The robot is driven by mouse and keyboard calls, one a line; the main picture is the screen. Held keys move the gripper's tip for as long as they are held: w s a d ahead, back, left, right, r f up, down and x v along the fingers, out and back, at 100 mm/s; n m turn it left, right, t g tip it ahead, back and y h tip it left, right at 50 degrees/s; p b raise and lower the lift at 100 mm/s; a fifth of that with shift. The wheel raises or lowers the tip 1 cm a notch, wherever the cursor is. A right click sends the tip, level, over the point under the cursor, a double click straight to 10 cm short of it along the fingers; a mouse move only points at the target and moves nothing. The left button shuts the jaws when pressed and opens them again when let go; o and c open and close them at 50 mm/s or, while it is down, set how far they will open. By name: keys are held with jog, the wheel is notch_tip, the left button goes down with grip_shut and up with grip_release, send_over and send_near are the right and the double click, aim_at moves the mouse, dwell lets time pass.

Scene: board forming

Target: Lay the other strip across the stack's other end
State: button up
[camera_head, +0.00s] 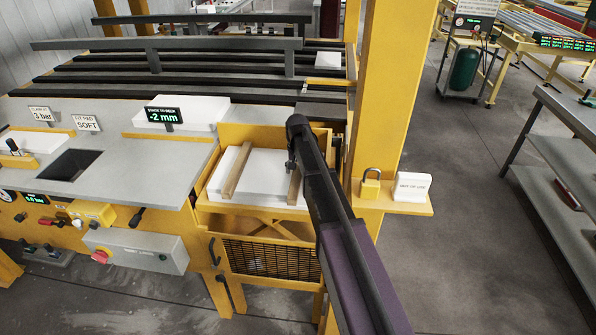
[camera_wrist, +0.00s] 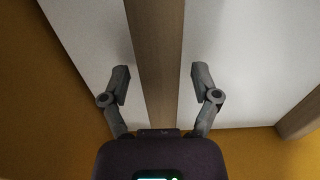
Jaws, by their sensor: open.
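A white board stack (camera_head: 264,173) sits in a yellow bay. One wooden strip (camera_head: 236,171) lies across its left part. A second wooden strip (camera_head: 294,188) lies across its right part, roughly parallel to the first and partly hidden by my arm. My gripper (camera_head: 293,150) is over this right strip. In the wrist view, my open gripper (camera_wrist: 161,85) has one finger on each side of a strip (camera_wrist: 156,65), with gaps on both sides and white board (camera_wrist: 235,60) beneath. Another strip (camera_wrist: 302,117) shows at the lower right. Exact finger height cannot be told.
Yellow walls (camera_head: 262,132) border the bay. A yellow post (camera_head: 388,90) stands close on the right, with a padlock (camera_head: 370,186) and a white sign block (camera_head: 411,187) on a ledge. The grey worktop (camera_head: 150,150) lies left.

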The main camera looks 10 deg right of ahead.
jog(key=shift+r, duration=0.2)
notch_tip(320, 180, up, 12)
jog(key=p, duration=1.2)
jog(key=shift+f, duration=0.1)
dwell(0.6)
jog(key=s+n, duration=0.3)
jog(key=s, duration=2.6)
jog(key=shift+d+n, duration=0.2)
jog(key=shift+n, duration=0.1)
jog(key=shift+a, duration=0.1)
